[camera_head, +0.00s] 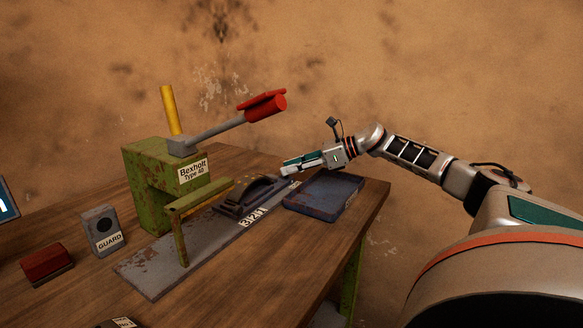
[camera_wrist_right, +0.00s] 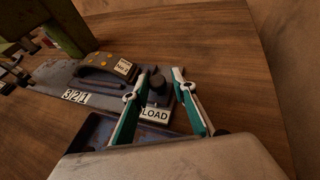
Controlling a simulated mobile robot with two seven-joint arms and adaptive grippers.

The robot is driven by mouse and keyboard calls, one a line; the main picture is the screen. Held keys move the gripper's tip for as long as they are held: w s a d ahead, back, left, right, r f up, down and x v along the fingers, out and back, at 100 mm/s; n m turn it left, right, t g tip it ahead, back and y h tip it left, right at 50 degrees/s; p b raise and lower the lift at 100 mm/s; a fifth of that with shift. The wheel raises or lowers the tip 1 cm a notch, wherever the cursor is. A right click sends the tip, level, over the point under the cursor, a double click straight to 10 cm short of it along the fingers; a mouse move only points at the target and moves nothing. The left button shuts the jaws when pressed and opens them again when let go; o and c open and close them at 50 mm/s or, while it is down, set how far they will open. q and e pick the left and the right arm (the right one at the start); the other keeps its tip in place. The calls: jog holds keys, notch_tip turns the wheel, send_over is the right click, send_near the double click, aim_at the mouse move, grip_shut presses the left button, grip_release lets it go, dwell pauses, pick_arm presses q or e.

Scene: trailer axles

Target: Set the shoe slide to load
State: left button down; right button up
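The shoe slide (camera_head: 232,209) is a dark carriage with a curved, rivet-holed shoe (camera_wrist_right: 108,65) on it, lying on a grey rail plate (camera_head: 158,272) in front of the green press. A dark round knob (camera_wrist_right: 158,83) stands at the slide's end in the right wrist view. A LOAD label (camera_wrist_right: 155,114) is close by, and a 3 2 1 label (camera_wrist_right: 75,97) lies along the rail. My right gripper (camera_head: 286,168) is open. Its fingers (camera_wrist_right: 156,79) appear on either side of the knob; I cannot tell whether they touch it. My left gripper is out of view.
A green press (camera_head: 152,190) marked Bexholt Type 40 has a red-ended lever (camera_head: 265,106) and yellow post (camera_head: 171,110). A blue tray (camera_head: 318,215) lies beside the slide near the table's right edge. A GUARD box (camera_head: 101,231) and red block (camera_head: 47,262) stand left.

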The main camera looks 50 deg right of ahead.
jog(key=shift+s, duration=0.1)
jog(key=shift+s+d, duration=0.2)
jog(key=shift+s, duration=0.15)
jog(key=v, duration=1.1)
jog(key=shift+r, duration=0.15)
jog(key=shift+d, duration=0.1)
dwell(0.4)
